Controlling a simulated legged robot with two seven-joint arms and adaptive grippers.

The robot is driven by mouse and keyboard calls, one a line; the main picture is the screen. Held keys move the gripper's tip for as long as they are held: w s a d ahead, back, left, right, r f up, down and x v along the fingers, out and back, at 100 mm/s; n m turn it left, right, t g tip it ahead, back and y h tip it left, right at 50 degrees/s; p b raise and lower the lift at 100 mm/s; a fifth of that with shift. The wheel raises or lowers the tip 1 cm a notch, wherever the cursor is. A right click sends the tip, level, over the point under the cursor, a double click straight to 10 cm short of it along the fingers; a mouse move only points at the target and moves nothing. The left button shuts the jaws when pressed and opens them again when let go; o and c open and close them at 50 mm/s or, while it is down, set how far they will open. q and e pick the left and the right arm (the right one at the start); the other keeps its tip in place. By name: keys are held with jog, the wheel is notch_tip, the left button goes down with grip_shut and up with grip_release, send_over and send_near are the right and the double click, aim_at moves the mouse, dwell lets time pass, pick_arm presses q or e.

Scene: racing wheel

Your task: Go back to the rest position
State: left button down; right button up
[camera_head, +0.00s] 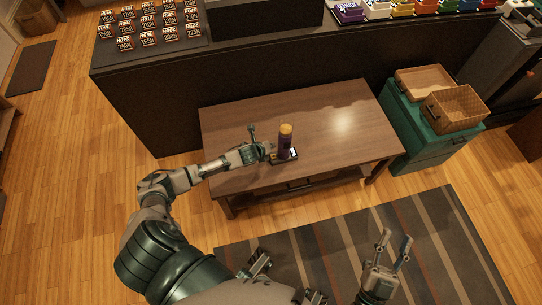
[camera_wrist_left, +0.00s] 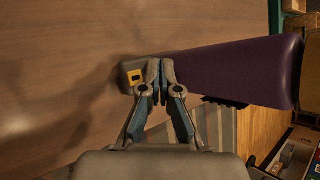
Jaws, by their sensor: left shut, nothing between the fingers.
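My left gripper (camera_head: 266,149) is over the wooden table, beside a dark purple object with an orange-yellow top (camera_head: 286,141). The purple object stands upright on a small dark base (camera_head: 284,158). In the left wrist view my left gripper (camera_wrist_left: 153,78) is shut and empty, its fingertips overlapping the grey end of the purple object (camera_wrist_left: 235,68). I cannot tell whether they touch it. A yellow patch (camera_wrist_left: 136,75) shows on the grey end. My right gripper (camera_head: 395,243) is open and empty, low in the head view over the striped rug.
The wooden table (camera_head: 340,120) is mostly bare. Behind it runs a dark counter (camera_head: 150,95) with several labelled packs and coloured items. A green cabinet (camera_head: 425,140) with wicker baskets (camera_head: 455,106) stands at the right. A striped rug (camera_head: 330,245) lies in front.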

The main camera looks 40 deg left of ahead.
dwell(0.3)
